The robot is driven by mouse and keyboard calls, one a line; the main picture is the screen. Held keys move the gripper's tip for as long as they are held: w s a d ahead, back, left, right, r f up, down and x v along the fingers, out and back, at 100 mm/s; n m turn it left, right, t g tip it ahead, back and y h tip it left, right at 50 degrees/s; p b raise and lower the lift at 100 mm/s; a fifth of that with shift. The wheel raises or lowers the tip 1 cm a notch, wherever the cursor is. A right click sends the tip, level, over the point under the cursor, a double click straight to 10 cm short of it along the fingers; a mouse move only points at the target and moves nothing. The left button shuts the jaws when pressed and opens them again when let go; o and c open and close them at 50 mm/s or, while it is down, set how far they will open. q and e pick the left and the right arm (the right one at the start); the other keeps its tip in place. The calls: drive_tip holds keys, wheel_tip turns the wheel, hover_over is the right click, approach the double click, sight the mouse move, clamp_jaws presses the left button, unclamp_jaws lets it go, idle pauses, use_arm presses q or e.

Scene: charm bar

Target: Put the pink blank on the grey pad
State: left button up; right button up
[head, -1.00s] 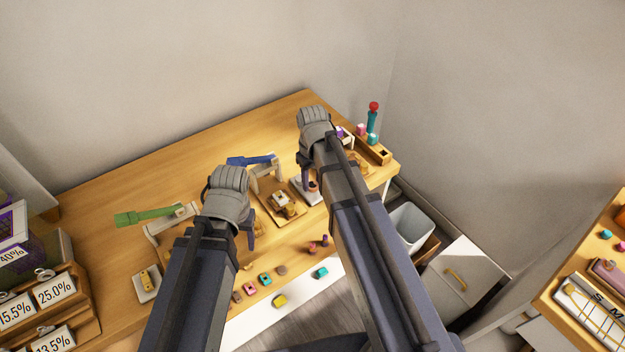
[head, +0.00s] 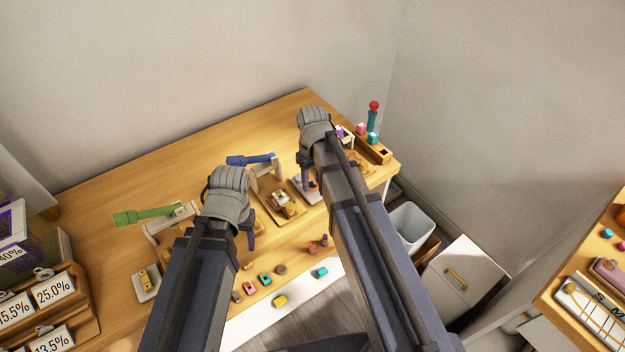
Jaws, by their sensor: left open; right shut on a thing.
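Small pink blanks lie near the front of the wooden table; one (head: 250,288) sits beside a teal one, left of centre. I cannot tell which is the task's pink blank. My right gripper (head: 309,187) is low over a pale grey plate (head: 314,197) toward the back right, which may be the grey pad. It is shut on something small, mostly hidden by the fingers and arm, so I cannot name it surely. My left gripper (head: 250,242) is open over the middle of the table, behind the row of blanks.
A blue-handled press (head: 250,160) and a green-handled press (head: 150,215) stand on the table. A wooden tray (head: 281,217) lies between my grippers. A wooden rack (head: 374,152) and a red-topped teal bottle (head: 372,115) stand at the back right. The back left is clear.

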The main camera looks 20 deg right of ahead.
use_arm(q)
drive_tip(key=shift+f+b, duration=1.15)
drive_tip(key=shift+f, duration=0.05)
use_arm(e)
drive_tip(key=shift+f, duration=1.25)
idle(0.7)
drive_tip(key=o, duration=1.2)
use_arm(q)
drive_tip(key=shift+r, duration=0.15)
use_arm(e)
drive_tip(key=shift+r, duration=0.15)
wheel_tip(320, 180, up, 8)
drive_tip(key=p, duration=0.8)
use_arm(q)
wheel_tip(320, 180, up, 8)
drive_tip(key=shift+f, duration=0.25)
use_arm(e)
drive_tip(key=shift+f, duration=0.2)
drive_tip(key=shift+s+a, duration=0.1)
drive_tip(key=s+a+h, duration=0.1)
drive_tip(key=s+a, duration=0.9)
drive_tip(key=s, duration=0.4)
drive_tip(key=shift+a, duration=0.15)
